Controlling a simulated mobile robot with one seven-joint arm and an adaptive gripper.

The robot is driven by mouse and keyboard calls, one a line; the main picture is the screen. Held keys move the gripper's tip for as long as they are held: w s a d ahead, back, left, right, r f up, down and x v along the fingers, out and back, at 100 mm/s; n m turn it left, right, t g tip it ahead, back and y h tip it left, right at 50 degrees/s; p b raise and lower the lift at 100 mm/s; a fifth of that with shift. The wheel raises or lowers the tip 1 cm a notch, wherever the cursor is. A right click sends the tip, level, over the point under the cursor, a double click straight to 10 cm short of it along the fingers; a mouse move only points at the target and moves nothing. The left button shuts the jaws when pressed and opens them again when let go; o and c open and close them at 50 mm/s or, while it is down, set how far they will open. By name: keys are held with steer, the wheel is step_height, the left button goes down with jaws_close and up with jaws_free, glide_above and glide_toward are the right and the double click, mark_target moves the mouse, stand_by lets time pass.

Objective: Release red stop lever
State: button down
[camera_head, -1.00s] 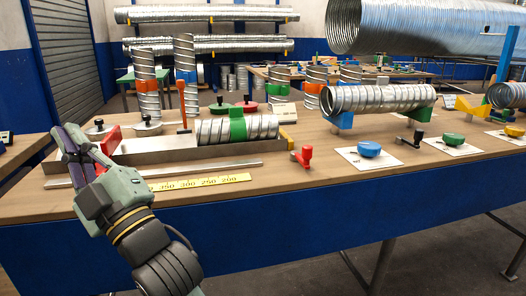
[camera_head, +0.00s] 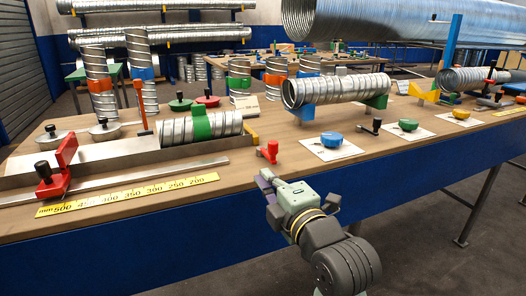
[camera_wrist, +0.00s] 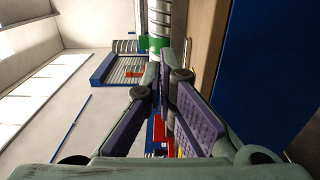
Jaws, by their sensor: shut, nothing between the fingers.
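A red lever with an upright handle (camera_head: 268,151) stands on the table near its front edge, right of the trough.
A trough (camera_head: 110,150) holds a spiral duct with a green clamp (camera_head: 202,123). A yellow ruler (camera_head: 130,194) lies in front. To the right are a blue knob (camera_head: 332,139), a black lever (camera_head: 371,127) and a green knob (camera_head: 408,125). Another duct (camera_head: 340,88) rests on supports.

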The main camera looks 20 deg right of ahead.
stand_by(0.3)
steer(key=w+p, duration=0.1)
steer(key=w, duration=0.2)
steer(key=w+p, duration=0.1)
steer(key=w, duration=0.3)
steer(key=w+p, duration=0.1)
steer(key=w, duration=0.2)
steer(key=shift+w+a+r, duration=0.15)
steer(key=shift+w+a, duration=0.05)
steer(key=shift+a, duration=0.1)
steer(key=d, duration=0.1)
steer(key=d+p, duration=0.1)
steer(key=d, duration=0.1)
steer(key=shift+w, duration=0.2)
steer(key=shift+w+d+p, duration=0.2)
steer(key=shift+d+p, duration=0.1)
steer(key=shift+d, duration=0.2)
steer(key=shift+f, duration=0.2)
steer(key=shift+s+d+b, duration=0.1)
steer(key=shift+d+b, duration=0.1)
steer(key=shift+b, duration=0.35)
steer(key=shift+d+n+y+b, duration=0.2)
steer(key=shift+n+y+b, duration=0.2)
steer(key=shift+y, duration=0.2)
